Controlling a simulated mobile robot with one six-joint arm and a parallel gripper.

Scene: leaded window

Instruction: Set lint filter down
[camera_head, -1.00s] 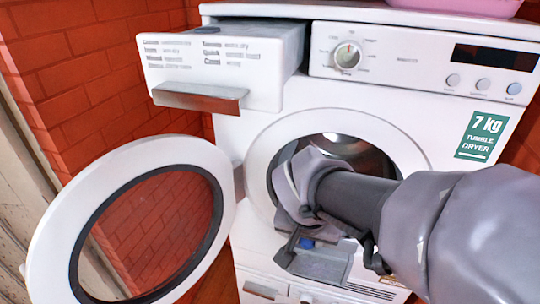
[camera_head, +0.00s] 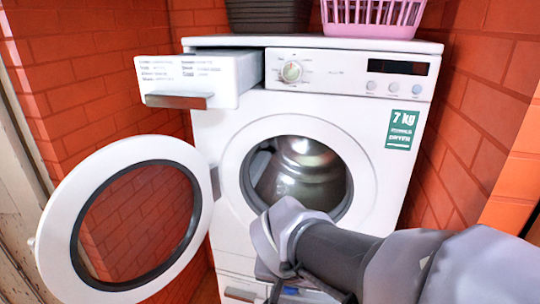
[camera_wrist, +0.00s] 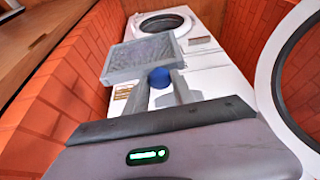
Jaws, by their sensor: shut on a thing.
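The lint filter (camera_wrist: 141,59) is a grey, flat mesh panel with a blue knob (camera_wrist: 159,77), seen in the wrist view. My gripper (camera_wrist: 160,90) is shut on it at the knob end, and the panel points away from the gripper, toward the dryer. In the head view my own wrist covers the gripper and most of the filter; a bit of blue shows at the bottom edge. The white tumble dryer (camera_head: 232,160) stands ahead, and it also shows in the wrist view (camera_wrist: 203,60). The filter appears held in the air in front of the dryer.
The round door (camera_head: 62,222) hangs open at the left, and the drum (camera_head: 300,172) looks empty. The top-left drawer (camera_head: 205,78) is pulled out. A pink basket (camera_head: 370,16) and a dark basket (camera_head: 268,14) stand above the dryer. Brick walls (camera_head: 490,95) flank it.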

